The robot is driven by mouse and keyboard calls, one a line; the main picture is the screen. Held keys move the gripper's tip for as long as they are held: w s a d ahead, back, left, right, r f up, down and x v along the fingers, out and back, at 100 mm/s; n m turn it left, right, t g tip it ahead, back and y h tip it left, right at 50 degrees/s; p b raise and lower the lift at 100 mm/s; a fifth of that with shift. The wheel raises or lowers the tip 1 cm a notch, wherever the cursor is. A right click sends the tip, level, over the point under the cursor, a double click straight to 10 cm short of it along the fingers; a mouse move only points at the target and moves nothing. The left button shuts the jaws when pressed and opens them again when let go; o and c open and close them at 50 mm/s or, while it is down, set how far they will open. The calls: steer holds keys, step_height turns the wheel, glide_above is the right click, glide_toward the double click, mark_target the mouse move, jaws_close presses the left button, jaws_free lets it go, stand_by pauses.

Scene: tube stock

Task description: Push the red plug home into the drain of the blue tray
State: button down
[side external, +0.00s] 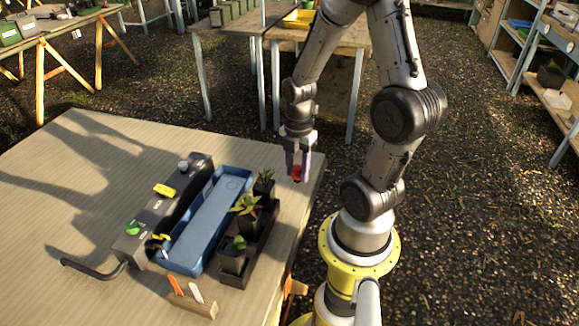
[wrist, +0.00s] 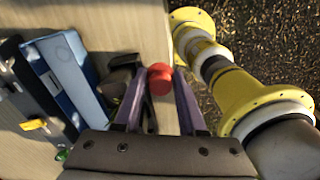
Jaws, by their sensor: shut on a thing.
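The red plug (wrist: 158,80) is between the two fingers of my gripper (wrist: 163,100) in the wrist view, and the gripper is shut on it. In the side view my gripper (side external: 298,173) points down with the plug (side external: 297,174) at its tips, above the table's right part and apart from the tray. The blue tray (side external: 205,232) lies on the table to the left of the gripper. A faint round outline, perhaps the drain, shows at its far end. The tray also shows at the left of the wrist view (wrist: 60,80).
A black holder with potted plants (side external: 236,272) stands between tray and gripper. A dark box (side external: 160,212) with yellow and green parts lines the tray's left side. A wooden block (side external: 192,303) with tags sits in front. The table (side external: 75,200) is clear at left.

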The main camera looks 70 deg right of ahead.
steer(key=shift+s+a+r+m, duration=0.15)
steer(key=shift+s+a+m, duration=0.1)
steer(key=shift+m, duration=0.25)
steer(key=shift+w+d+r+m, duration=0.1)
steer(key=shift+w+d+m, duration=0.1)
steer(key=shift+m, duration=0.4)
steer(key=w+d+r+m, duration=0.1)
steer(key=w+d+m, duration=0.2)
steer(key=w+m, duration=0.15)
steer(key=m, duration=0.7)
glide_above(231, 179)
steer(key=s+a, duration=0.1)
steer(key=a, duration=0.1)
steer(key=f, duration=0.8)
steer(key=shift+s+f, duration=0.15)
steer(key=shift+s, duration=0.05)
steer(key=shift+a+f, duration=0.25)
steer(key=shift+f, duration=2.2)
steer(key=shift+f, duration=0.2)
